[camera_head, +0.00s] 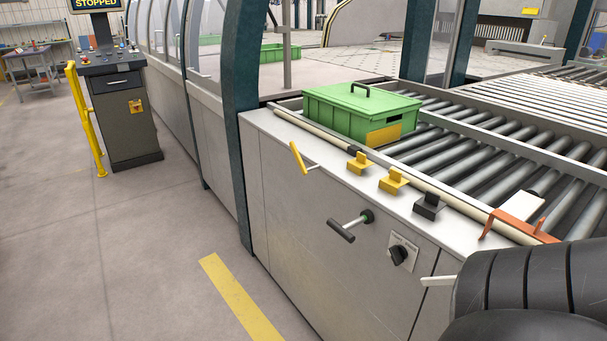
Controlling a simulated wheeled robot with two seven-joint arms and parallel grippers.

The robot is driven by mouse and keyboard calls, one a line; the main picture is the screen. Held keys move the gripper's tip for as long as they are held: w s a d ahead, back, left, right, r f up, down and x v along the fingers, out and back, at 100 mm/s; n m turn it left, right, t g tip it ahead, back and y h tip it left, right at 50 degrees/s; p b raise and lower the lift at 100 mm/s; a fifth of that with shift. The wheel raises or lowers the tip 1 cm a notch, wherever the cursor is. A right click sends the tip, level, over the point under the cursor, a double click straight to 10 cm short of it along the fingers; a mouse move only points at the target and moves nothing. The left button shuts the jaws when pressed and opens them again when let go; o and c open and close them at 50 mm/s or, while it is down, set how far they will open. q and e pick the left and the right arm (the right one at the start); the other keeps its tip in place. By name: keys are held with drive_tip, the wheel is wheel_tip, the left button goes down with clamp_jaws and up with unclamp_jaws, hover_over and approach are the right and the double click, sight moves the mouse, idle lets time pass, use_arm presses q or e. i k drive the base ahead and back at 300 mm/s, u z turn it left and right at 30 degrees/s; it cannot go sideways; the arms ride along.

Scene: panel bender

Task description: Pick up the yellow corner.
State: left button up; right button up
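Two small yellow stepped blocks stand on the grey machine ledge, one further back (358,163) and one nearer (394,182). A slim yellow angled piece (298,158) sits at the ledge's front edge, to their left. I cannot tell for certain which of these is the yellow corner. A dark ribbed part of what looks like my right arm fills the lower right, in front of the cabinet. A pale tip (438,281) sticks out left of it; whether it is a gripper finger is unclear. No grip on any yellow piece shows. My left gripper is not in view.
A black block (429,206) stands right of the yellow blocks. A green lidded box (361,112) sits behind them by the rollers (480,160). An orange-red bracket (520,228) lies further right. A black-gripped handle (343,231) juts from the cabinet front. The left floor is open.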

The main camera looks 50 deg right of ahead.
sight(391, 183)
drive_tip(key=u, duration=0.1)
drive_tip(key=k, duration=1.05)
drive_tip(key=z, duration=1.1)
drive_tip(key=i, duration=0.55)
